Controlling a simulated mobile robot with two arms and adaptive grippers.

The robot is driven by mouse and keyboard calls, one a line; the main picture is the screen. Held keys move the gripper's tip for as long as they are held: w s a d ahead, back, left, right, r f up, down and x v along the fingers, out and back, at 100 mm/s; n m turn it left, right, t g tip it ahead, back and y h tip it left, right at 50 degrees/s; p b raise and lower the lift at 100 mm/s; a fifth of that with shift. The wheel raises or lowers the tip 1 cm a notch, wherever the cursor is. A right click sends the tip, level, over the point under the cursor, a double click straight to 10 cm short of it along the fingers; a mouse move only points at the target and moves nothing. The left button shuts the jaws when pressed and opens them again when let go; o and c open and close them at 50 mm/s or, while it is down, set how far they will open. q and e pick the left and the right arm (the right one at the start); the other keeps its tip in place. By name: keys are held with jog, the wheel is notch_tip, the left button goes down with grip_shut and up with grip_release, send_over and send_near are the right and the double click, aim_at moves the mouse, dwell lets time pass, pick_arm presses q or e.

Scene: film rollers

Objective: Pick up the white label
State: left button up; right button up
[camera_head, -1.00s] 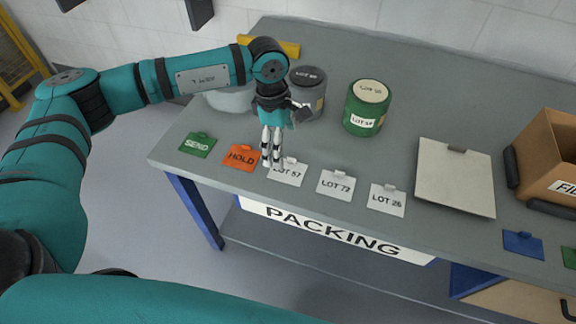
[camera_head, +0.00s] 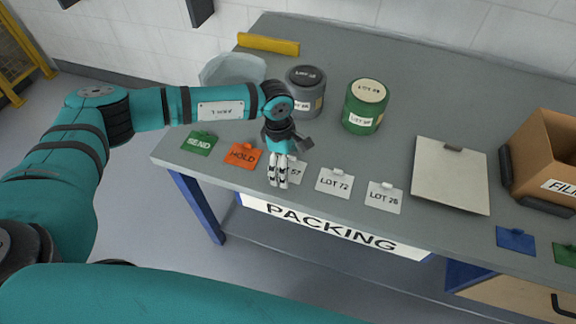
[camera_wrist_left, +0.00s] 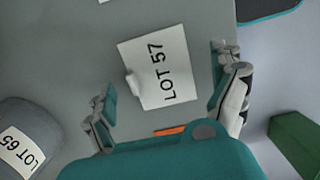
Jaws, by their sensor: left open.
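Three white labels lie in a row on the grey table: LOT 57 (camera_head: 298,172), LOT 72 (camera_head: 335,183) and one reading about LOT 26 (camera_head: 383,198). My left gripper (camera_head: 278,184) is over the LOT 57 label and hides its left part in the head view. In the left wrist view the LOT 57 label (camera_wrist_left: 160,72) lies flat, with a small raised tab on one edge. The open, empty fingers of the gripper (camera_wrist_left: 168,100) stand on either side of it, apart from it. The height above the label is hard to tell. My right gripper is not in view.
Orange HOLD (camera_head: 243,155) and green SEND (camera_head: 199,143) labels lie left of the gripper. A grey can (camera_head: 306,92) and green can (camera_head: 365,106) stand behind. A beige board (camera_head: 450,176) and cardboard box (camera_head: 548,150) are right. The table's front edge is close.

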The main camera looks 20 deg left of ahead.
pick_arm(q)
jog(key=shift+s, duration=0.1)
grip_shut()
dwell(0.5)
